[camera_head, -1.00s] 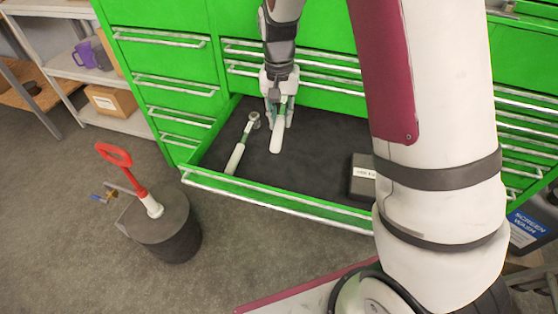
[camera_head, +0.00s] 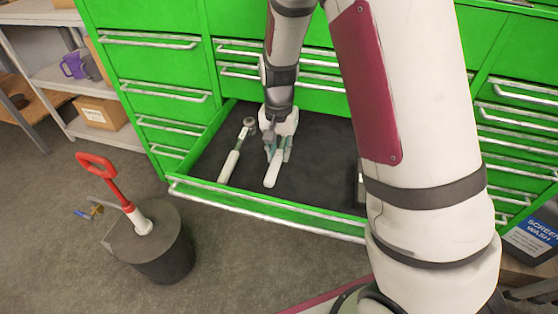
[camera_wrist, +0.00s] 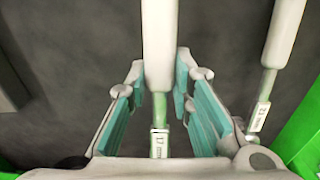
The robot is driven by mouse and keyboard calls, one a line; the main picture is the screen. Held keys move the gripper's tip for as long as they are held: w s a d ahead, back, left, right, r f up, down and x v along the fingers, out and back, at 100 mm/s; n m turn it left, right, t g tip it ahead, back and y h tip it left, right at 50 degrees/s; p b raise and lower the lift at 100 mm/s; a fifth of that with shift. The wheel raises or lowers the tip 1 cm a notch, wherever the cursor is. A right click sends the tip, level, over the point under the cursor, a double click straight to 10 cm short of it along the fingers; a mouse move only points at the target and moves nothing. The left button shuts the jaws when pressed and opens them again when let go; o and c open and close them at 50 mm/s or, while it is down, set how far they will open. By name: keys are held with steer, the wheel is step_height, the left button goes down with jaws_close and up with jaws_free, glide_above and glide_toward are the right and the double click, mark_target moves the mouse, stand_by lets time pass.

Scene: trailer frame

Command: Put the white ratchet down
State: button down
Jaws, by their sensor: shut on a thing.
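A ratchet with a white handle (camera_head: 272,169) and a metal and pale green shaft is in my gripper (camera_head: 278,152), inside the open green drawer. In the wrist view the white ratchet (camera_wrist: 157,45) runs lengthwise between the teal-padded fingers (camera_wrist: 159,105), a small size label on its shaft. My gripper is shut on it. Its head is hidden by the gripper. It is low over the dark drawer floor; I cannot tell whether it touches. A second, similar ratchet (camera_head: 230,165) lies to its left in the drawer, and at the right in the wrist view (camera_wrist: 285,35).
The drawer's front rim (camera_head: 265,209) is on the near side. A dark box (camera_head: 360,187) at the drawer's right is mostly hidden by my arm. Bare drawer floor (camera_head: 320,170) shows right of the held ratchet. A black drum with a red handle (camera_head: 155,245) stands outside at left.

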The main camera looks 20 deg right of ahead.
steer(key=shift+f+b, duration=0.3)
steer(key=shift+f, duration=1.3)
steer(key=shift+f, duration=0.15)
steer(key=c, duration=1.4)
jaws_free()
